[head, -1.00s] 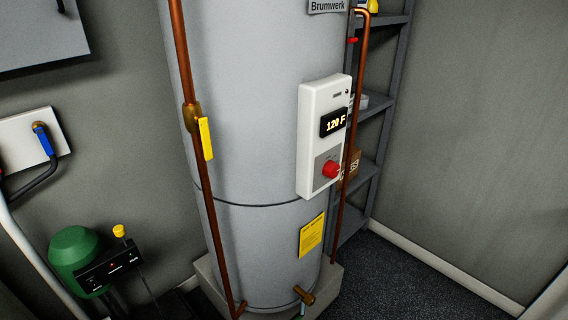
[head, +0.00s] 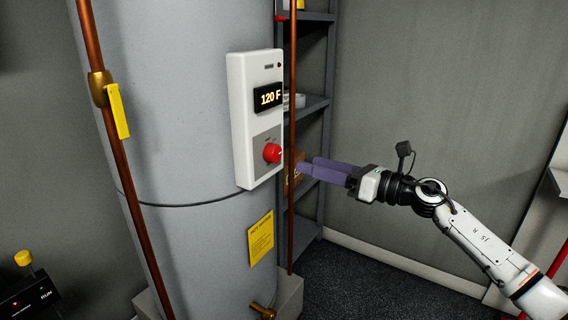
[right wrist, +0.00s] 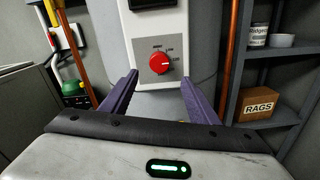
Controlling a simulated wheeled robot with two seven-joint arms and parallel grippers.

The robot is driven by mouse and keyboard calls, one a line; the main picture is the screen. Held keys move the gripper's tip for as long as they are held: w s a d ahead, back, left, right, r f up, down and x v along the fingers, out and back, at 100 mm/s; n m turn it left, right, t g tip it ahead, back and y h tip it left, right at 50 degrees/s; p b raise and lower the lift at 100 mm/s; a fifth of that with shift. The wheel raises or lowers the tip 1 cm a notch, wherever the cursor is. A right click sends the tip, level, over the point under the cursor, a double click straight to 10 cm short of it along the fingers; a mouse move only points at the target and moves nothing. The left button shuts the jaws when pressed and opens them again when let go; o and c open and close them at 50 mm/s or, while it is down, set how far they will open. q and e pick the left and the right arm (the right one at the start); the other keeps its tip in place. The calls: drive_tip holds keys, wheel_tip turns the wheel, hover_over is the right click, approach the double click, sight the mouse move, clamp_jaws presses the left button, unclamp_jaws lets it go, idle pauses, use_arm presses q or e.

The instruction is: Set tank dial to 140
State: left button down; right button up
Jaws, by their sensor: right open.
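The grey water tank (head: 180,150) carries a white control box (head: 240,120) on its front. The box's display (head: 269,97) reads 120 F. Below it is the red dial (head: 272,153), which also shows in the right wrist view (right wrist: 159,63) with small labels around it. My right gripper (head: 306,168) is open and empty, its purple fingers pointing at the tank, a little right of the dial and apart from it. In the right wrist view the dial lies ahead, between the two fingers and beyond their tips. My left gripper is not in view.
A copper pipe (head: 292,60) runs upright just right of the control box, and another (head: 120,170) with a yellow lever stands left. A dark shelf (head: 312,110) with a RAGS box (right wrist: 259,104) is behind. The floor at right is clear.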

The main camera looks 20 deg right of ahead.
sight(277, 155)
drive_tip(key=x, duration=0.9)
drive_tip(key=shift+w+a, duration=0.1)
drive_tip(key=shift+a, duration=0.1)
drive_tip(key=shift+c, duration=0.2)
drive_tip(key=shift+p, duration=0.3)
drive_tip(key=c, duration=1)
